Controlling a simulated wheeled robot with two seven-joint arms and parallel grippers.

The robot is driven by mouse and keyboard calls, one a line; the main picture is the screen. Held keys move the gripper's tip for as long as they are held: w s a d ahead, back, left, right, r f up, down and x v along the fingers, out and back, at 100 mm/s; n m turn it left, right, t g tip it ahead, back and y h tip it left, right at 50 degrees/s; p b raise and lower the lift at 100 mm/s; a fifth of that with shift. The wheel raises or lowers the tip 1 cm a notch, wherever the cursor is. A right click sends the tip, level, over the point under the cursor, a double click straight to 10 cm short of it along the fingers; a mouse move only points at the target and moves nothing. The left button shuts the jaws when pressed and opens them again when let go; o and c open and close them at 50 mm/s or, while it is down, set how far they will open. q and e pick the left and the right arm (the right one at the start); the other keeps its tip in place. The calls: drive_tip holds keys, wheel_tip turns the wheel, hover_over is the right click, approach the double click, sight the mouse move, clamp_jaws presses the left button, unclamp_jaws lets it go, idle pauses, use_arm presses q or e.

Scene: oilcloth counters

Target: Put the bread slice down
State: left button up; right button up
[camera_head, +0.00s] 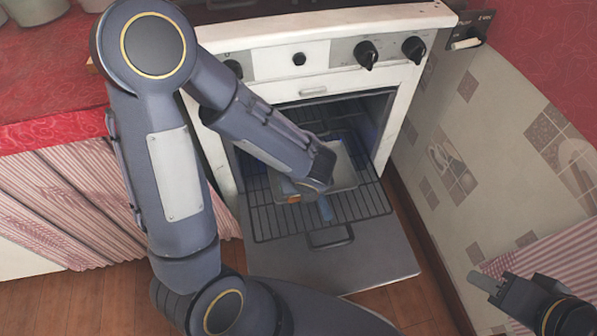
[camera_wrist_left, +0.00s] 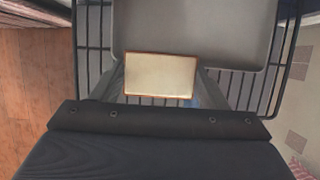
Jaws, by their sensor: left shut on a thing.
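The bread slice (camera_wrist_left: 160,76) is pale with a brown crust and lies between the fingers of my left gripper (camera_wrist_left: 158,92) in the left wrist view. The gripper is shut on it. In the head view only an orange-brown bit of the bread slice (camera_head: 290,189) shows beside my left gripper (camera_head: 308,190). A grey tray (camera_head: 346,170) sits on the oven rack, and the slice overlaps its near edge in the left wrist view (camera_wrist_left: 190,30). I cannot tell whether the slice touches it. My right gripper (camera_head: 487,284) is at the lower right, away from the oven; its jaw gap is unclear.
The white oven (camera_head: 330,60) has its door (camera_head: 340,265) folded down and its wire rack (camera_head: 365,203) pulled out. The oven's side walls flank my left arm. A red counter (camera_head: 50,100) with a striped curtain stands left, a tiled wall (camera_head: 500,150) right.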

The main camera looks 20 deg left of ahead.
use_arm(q)
drive_tip(key=w+a+f, duration=0.1)
drive_tip(key=w, duration=0.1)
drive_tip(key=w+a+f+b, duration=0.1)
drive_tip(key=a, duration=0.1)
drive_tip(key=w+a+f, duration=0.1)
drive_tip(key=w, duration=0.1)
drive_tip(key=shift+w+a+f, duration=0.15)
drive_tip(key=shift+w+f, duration=0.15)
drive_tip(key=shift+f, duration=0.1)
drive_tip(key=shift+w+a+f+b, duration=0.55)
drive_tip(key=shift+w+f+b, duration=0.15)
drive_tip(key=shift+f, duration=0.1)
drive_tip(key=shift+w+a+f, duration=0.1)
drive_tip(key=shift+w+f, duration=0.05)
drive_tip(key=shift+w, duration=0.05)
drive_tip(key=shift+f, duration=0.15)
drive_tip(key=o, duration=1)
drive_tip(key=shift+o, duration=0.2)
